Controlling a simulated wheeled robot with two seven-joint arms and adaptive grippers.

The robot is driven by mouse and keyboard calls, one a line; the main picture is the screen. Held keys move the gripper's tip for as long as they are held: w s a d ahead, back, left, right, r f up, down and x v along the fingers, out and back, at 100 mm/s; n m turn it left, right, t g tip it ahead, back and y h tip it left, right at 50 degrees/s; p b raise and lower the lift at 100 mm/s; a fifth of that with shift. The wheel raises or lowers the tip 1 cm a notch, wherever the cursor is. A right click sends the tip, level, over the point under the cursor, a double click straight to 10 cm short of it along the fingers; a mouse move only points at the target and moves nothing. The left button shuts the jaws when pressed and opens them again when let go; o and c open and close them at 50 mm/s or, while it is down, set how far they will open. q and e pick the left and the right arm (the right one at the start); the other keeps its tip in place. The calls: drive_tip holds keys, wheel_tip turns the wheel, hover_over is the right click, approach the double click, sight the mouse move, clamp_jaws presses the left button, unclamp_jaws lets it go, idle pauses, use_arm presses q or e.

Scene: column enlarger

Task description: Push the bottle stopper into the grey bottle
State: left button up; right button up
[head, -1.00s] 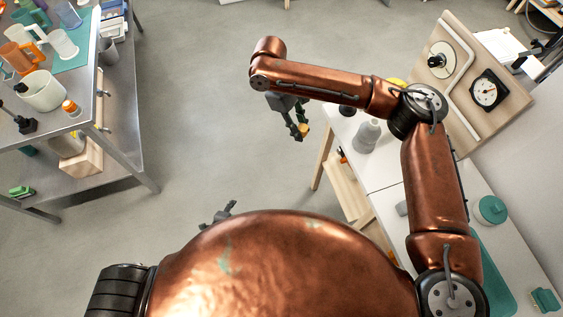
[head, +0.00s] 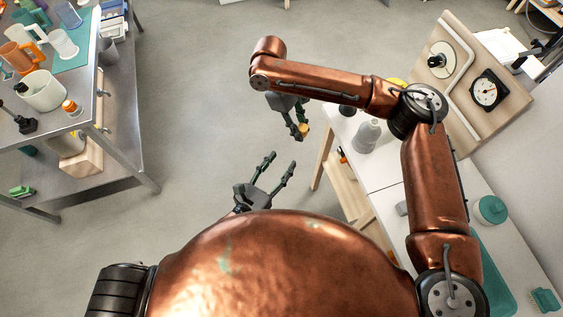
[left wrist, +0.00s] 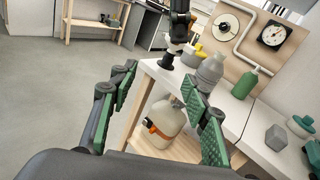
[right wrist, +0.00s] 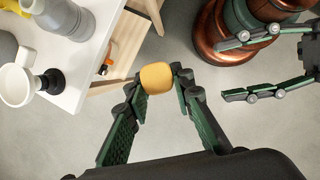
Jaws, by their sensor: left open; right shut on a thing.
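The bottle stopper (right wrist: 157,77), a small yellow-orange rounded piece, is between the fingertips of my right gripper (head: 300,131), which is shut on it in the air left of the white table. The grey bottle (head: 366,136) stands upright on the table, to the right of the stopper; it also shows in the left wrist view (left wrist: 211,70) and the right wrist view (right wrist: 68,50). My left gripper (head: 281,162) is open and empty, below the right gripper in the head view and apart from the bottle. The bottle's mouth is not clearly visible.
The white table (head: 382,168) has a lower wooden shelf holding a beige jug (left wrist: 167,117). A green bottle (left wrist: 245,83) stands near the grey one. A panel with a gauge (head: 489,91) stands behind. A metal cart (head: 118,135) with cups is at left. The floor between is free.

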use_arm(q)
drive_tip(key=m+h, duration=0.1)
drive_tip(key=m, duration=0.1)
approach(303, 135)
drive_tip(key=x, duration=0.3)
drive_tip(key=f+x, duration=0.1)
drive_tip(key=x, duration=0.7)
drive_tip(key=shift+w+a+f, duration=0.1)
drive_tip(key=shift+w+f, duration=0.15)
drive_tip(key=shift+f, duration=0.15)
drive_tip(key=shift+c, duration=0.5)
drive_tip(key=shift+s, duration=0.15)
drive_tip(key=c, duration=1)
drive_tip(key=o, duration=1)
drive_tip(key=shift+o, duration=0.5)
